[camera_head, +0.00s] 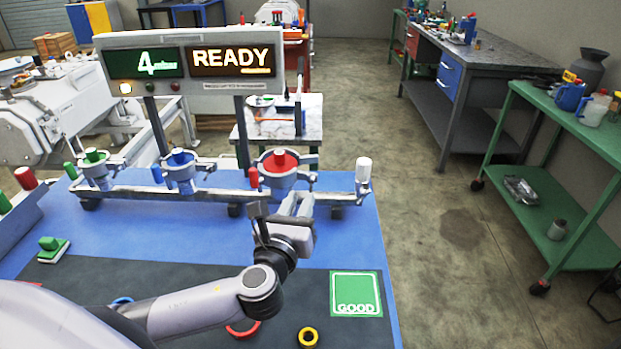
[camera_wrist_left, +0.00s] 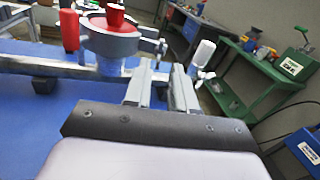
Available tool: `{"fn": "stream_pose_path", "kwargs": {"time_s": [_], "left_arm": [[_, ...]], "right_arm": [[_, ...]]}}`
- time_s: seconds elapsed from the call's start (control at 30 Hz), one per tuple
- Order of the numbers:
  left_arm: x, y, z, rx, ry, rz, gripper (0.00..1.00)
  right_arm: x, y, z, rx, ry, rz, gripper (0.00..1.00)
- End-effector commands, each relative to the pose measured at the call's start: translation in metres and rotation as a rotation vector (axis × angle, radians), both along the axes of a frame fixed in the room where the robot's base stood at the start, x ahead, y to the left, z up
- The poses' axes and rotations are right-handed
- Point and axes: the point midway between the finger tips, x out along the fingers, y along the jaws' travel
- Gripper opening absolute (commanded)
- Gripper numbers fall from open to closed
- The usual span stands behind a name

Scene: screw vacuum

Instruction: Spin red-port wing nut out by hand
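The red port (camera_head: 279,175) is a grey metal cup with a red plug in it, on the rail of the bench. It shows at the upper left in the left wrist view (camera_wrist_left: 112,42). A small metal piece on the cup's right side, apparently the wing nut (camera_wrist_left: 160,46), shows just beyond my fingers. My left gripper (camera_head: 297,203) is in front of and slightly right of the port. In the left wrist view its two fingers (camera_wrist_left: 163,82) stand apart with nothing visible between them. My right gripper is in neither view.
Green (camera_head: 94,166) and blue (camera_head: 179,168) ports stand left along the same rail. A white-capped valve (camera_head: 363,174) is at the rail's right end. A display reading READY (camera_head: 232,60) stands behind. A green GOOD pad (camera_head: 356,293) lies at the front right.

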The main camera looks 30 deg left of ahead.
Motion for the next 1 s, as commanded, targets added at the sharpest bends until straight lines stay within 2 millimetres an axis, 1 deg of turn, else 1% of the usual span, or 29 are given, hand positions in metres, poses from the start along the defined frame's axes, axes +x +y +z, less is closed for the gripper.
{"fn": "stream_pose_path", "kwargs": {"time_s": [0.2, 0.4, 0.6, 0.83, 0.87, 0.9, 0.93, 1.0], "left_arm": [[0.030, 0.007, 0.001, 0.000, -0.002, 0.001, 0.25], [0.053, 0.012, 0.001, -0.001, 0.000, 0.000, 0.25], [0.062, 0.014, 0.000, -0.001, 0.001, -0.002, 0.25], [0.062, 0.014, 0.000, -0.001, 0.001, -0.001, 0.25], [0.062, 0.014, 0.000, -0.001, 0.001, -0.001, 0.18], [0.062, 0.014, 0.000, -0.001, 0.001, -0.001, 0.05], [0.062, 0.014, 0.000, -0.001, 0.001, -0.001, 0.00], [0.062, 0.014, 0.000, -0.001, 0.001, -0.001, 0.00]], "right_arm": [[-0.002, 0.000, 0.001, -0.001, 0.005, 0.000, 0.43], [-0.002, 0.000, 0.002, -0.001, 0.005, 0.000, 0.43], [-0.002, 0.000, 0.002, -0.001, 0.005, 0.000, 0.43], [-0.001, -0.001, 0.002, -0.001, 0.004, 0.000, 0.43], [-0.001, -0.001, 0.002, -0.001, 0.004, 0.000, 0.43], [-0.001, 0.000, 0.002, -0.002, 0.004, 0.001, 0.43], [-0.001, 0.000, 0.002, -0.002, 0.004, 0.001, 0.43], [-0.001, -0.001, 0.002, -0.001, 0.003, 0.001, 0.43]]}}
